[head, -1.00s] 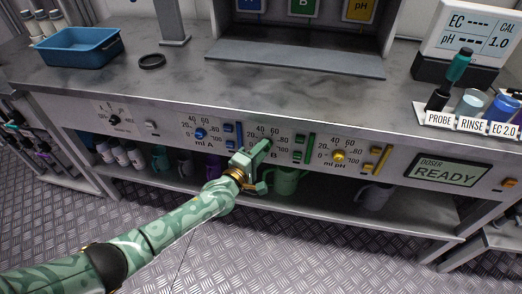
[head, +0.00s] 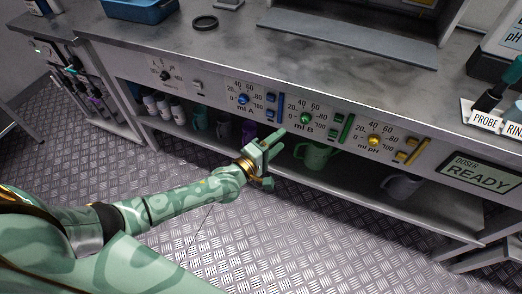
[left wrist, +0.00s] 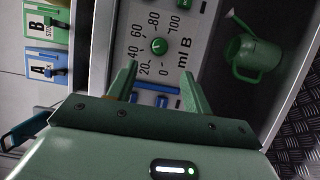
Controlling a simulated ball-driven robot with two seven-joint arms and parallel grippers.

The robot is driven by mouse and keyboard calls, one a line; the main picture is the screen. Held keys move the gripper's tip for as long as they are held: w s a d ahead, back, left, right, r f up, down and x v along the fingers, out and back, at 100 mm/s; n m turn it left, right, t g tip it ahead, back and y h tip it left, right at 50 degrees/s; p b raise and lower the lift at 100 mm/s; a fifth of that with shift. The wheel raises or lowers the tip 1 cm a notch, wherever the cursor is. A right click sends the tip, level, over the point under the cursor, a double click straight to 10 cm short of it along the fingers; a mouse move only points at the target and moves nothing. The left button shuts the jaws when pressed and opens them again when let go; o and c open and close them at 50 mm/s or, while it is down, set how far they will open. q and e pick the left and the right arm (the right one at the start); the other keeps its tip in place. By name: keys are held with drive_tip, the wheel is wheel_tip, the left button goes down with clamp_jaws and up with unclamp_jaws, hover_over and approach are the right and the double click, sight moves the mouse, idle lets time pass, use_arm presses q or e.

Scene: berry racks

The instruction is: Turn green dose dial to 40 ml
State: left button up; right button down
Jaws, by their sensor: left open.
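The green dose dial (head: 305,118) sits on the panel above the label "ml B", inside a scale from 0 to 100. It also shows in the left wrist view (left wrist: 159,46), just beyond my fingertips. A small pale mark shows on the knob, but I cannot tell exactly which number it points to. My left gripper (head: 272,157) is open and empty, below and to the left of the dial in the head view. In the left wrist view the left gripper (left wrist: 158,72) has its fingers spread to either side of the dial's line, apart from it. My right gripper is not in view.
A blue dial (head: 243,99) and a yellow dial (head: 374,141) flank the green one. A green lever (head: 346,129) is right of it. The doser display (head: 480,172) reads READY. A green watering can (head: 314,155) stands on the shelf below. The floor in front is clear.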

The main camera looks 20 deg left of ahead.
use_arm(q)
drive_tip(key=p+v, duration=0.1)
drive_tip(key=v, duration=0.5)
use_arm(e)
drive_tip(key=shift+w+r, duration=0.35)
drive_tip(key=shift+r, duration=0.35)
use_arm(q)
drive_tip(key=shift+s+f, duration=0.1)
drive_tip(key=shift+s, duration=0.05)
